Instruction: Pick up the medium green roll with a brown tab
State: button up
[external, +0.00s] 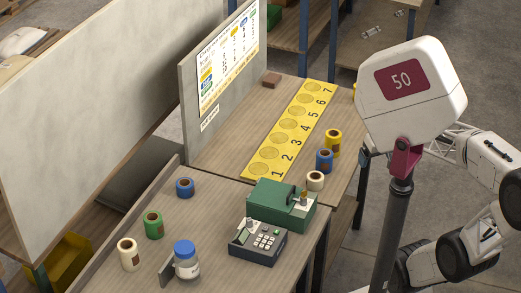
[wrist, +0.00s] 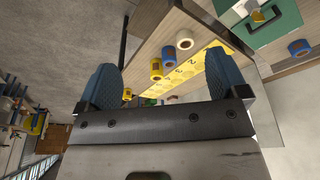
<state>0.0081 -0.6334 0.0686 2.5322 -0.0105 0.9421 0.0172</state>
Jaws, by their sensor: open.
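The green roll (external: 154,225) with a brown tab stands on the wooden bench at the lower left of the external view. A blue roll (external: 185,188) is behind it and a cream roll (external: 129,254) in front of it, both apart from it. My gripper (wrist: 160,62) shows in the wrist view with its two blue fingers spread wide and nothing between them. It is away from the bench. The gripper cannot be made out in the external view, and I cannot identify the green roll in the wrist view.
A jar with a blue lid (external: 186,260) stands right of the green roll. A green box (external: 282,205) and a keypad device (external: 258,242) sit near the bench's right edge. Cream, blue and yellow rolls stand beside the numbered yellow strip (external: 291,130).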

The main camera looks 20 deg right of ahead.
jog(key=shift+o, duration=0.5)
jog(key=w+a+f+m+g+y, duration=0.25)
jog(key=w+a+y, duration=0.2)
jog(key=a, duration=0.75)
jog(key=w+a+f+m+g+y, duration=0.25)
jog(key=w+a, duration=0.35)
jog(key=a, duration=0.5)
jog(key=w+a+f+m+g+y, duration=0.25)
jog(key=w+a+y, duration=0.2)
jog(key=a, duration=0.75)
jog(key=m+t+y, duration=0.4)
jog(key=m+y, duration=0.3)
jog(key=m, duration=0.3)
send_near(154, 225)
jog(key=w, duration=0.1)
jog(key=w+a+f, duration=0.1)
jog(key=w+a, duration=0.1)
jog(key=shift+a+f, duration=0.1)
jog(key=shift+f, duration=0.15)
jog(key=shift+a, duration=0.6)
